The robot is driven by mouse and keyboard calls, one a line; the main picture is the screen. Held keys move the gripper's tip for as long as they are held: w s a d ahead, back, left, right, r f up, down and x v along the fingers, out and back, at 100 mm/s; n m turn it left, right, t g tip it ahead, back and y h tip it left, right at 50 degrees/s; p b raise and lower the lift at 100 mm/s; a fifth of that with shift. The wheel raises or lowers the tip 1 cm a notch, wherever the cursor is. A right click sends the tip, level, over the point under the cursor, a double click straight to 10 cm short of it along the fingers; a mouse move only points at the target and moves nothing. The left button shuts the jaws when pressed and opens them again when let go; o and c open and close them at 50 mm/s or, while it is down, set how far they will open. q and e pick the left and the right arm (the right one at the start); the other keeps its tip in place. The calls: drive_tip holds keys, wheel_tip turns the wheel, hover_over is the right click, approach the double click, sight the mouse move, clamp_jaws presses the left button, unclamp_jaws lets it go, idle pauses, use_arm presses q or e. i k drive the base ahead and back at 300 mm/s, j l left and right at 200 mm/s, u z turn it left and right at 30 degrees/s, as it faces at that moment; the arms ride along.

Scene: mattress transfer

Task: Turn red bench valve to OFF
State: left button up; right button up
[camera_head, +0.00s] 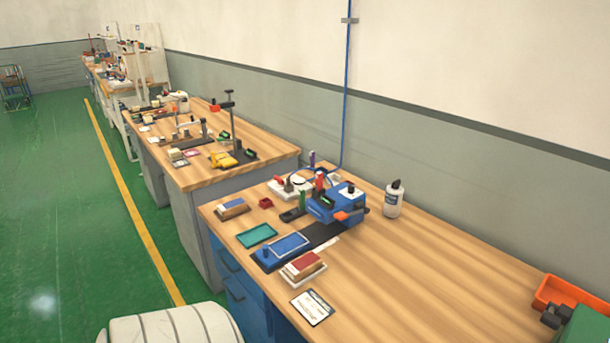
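Two small red parts stand at the back of the near wooden bench (430,255). One is an upright red piece (320,181) just behind the blue machine (337,204). The other is a red handle-like piece (279,180) on a white plate. Which of them is the red bench valve, and its ON or OFF position, I cannot tell at this size. A blue line (347,80) runs down the wall and bends toward them. Neither of my grippers is in view.
A white bottle (393,201) stands right of the machine. A teal tray (257,235), a blue tray (283,247), a red-topped block (302,265) and a card (312,307) lie in front. An orange bin (562,293) is at the right. The bench's middle right is clear.

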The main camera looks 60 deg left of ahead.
sight(280, 181)
drive_tip(key=u, duration=1.35)
drive_tip(key=i+j+u, duration=0.4)
drive_tip(key=i+j, duration=0.55)
drive_tip(key=j, duration=0.15)
